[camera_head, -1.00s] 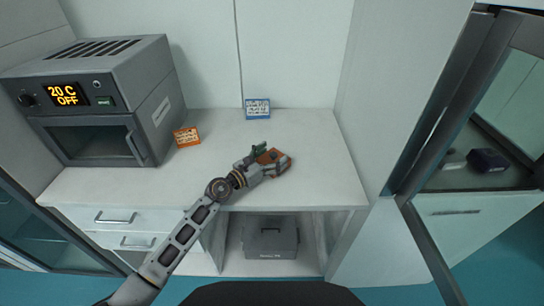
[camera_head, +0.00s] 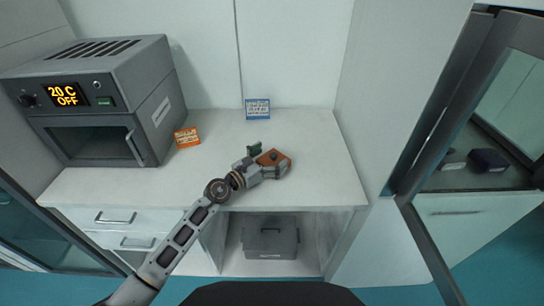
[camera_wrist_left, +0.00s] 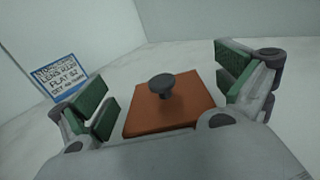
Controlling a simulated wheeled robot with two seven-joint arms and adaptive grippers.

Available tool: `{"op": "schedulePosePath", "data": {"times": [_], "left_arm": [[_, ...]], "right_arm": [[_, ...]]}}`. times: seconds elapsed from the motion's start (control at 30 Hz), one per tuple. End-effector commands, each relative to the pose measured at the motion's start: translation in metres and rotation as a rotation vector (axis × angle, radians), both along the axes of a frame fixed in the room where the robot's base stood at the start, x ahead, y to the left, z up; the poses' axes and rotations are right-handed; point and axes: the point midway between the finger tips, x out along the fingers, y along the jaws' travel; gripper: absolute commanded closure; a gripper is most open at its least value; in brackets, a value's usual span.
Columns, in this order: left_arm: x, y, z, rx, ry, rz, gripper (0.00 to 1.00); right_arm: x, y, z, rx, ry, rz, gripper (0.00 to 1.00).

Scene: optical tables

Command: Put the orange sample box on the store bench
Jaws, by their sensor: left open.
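The orange sample box (camera_head: 272,157) sits on the white bench top (camera_head: 318,150), near its front edge. In the left wrist view it is a flat orange block (camera_wrist_left: 168,106) with a dark round knob (camera_wrist_left: 162,84) on top. My left gripper (camera_head: 268,163) is at the box. In the left wrist view its green-padded fingers (camera_wrist_left: 168,92) stand open, one on each side of the box with gaps between. The box's near side is hidden by my gripper. My right gripper is not in view.
A grey oven (camera_head: 95,100) reading "20 C OFF" stands at the left. An orange sign (camera_head: 187,138) and a blue sign (camera_head: 257,109) stand behind. A grey case (camera_head: 270,238) is under the bench. A glass-doored cabinet (camera_head: 480,130) is at right.

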Motion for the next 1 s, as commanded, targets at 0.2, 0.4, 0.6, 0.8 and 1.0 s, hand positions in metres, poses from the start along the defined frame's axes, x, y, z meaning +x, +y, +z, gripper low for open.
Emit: {"op": "schedulePosePath", "data": {"times": [0.2,0.4,0.6,0.8,1.0], "left_arm": [[-0.015,0.015,-0.002,0.003,0.001,0.0,0.0],[-0.031,0.031,-0.002,0.003,0.001,0.0,0.0],[-0.046,0.046,-0.002,0.003,0.001,0.0,0.0],[-0.062,0.062,-0.003,0.003,0.001,0.0,0.0],[-0.074,0.075,-0.002,0.001,0.001,0.001,0.0]], "right_arm": [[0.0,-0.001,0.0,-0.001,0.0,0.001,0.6],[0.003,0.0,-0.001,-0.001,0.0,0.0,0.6],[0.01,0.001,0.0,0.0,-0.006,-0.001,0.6],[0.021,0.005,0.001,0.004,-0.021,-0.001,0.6],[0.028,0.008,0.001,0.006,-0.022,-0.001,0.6]]}}
